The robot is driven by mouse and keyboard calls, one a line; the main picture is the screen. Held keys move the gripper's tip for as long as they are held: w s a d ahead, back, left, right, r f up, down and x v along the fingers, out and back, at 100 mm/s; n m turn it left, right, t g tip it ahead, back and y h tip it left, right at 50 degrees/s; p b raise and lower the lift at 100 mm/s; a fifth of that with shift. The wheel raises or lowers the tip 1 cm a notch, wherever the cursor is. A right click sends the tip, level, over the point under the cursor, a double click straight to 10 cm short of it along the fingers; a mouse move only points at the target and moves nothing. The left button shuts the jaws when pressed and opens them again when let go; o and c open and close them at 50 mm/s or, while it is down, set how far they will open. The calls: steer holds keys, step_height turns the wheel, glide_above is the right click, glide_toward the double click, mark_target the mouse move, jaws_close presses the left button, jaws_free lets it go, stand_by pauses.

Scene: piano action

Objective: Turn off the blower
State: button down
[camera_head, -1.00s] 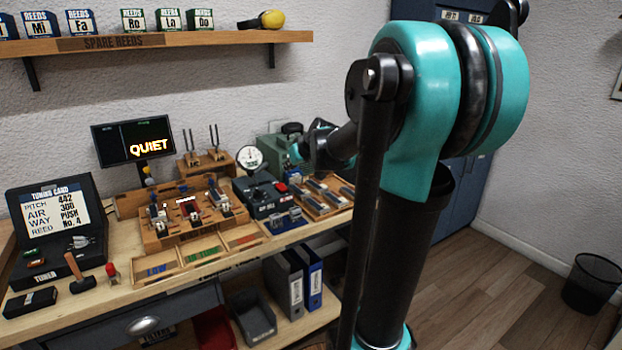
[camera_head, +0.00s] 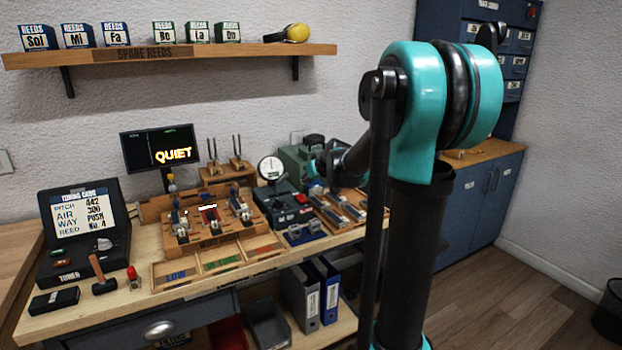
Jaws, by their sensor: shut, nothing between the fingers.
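The likely blower is a dark box (camera_head: 288,201) with a round white gauge (camera_head: 271,168) on top and a red button (camera_head: 301,198) on its front right. It stands on the right half of the workbench. My gripper (camera_head: 318,172) is just behind and right of this box, in front of a green-grey case (camera_head: 297,160). It looks shut and empty, but its fingertips are small and partly hidden. I cannot tell whether it touches anything. A black screen (camera_head: 158,147) at the back reads "QUIET".
A wooden reed stand (camera_head: 212,222) and shallow trays fill the bench's middle. A tuning card case (camera_head: 85,222), a hammer (camera_head: 100,276) and a small red-topped item (camera_head: 134,277) are at left. A shelf (camera_head: 200,53) runs above.

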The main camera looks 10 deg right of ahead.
mark_target(300, 196)
steer(key=x, duration=0.4)
steer(key=shift+w+f, duration=0.2)
steer(key=shift+f, duration=1.8)
steer(key=shift+w+a+f, duration=0.1)
steer(key=shift+f, duration=0.1)
steer(key=shift+w, duration=0.1)
steer(key=shift+w+a+r, duration=0.2)
steer(key=shift+w+a, duration=0.05)
steer(key=shift+w, duration=0.4)
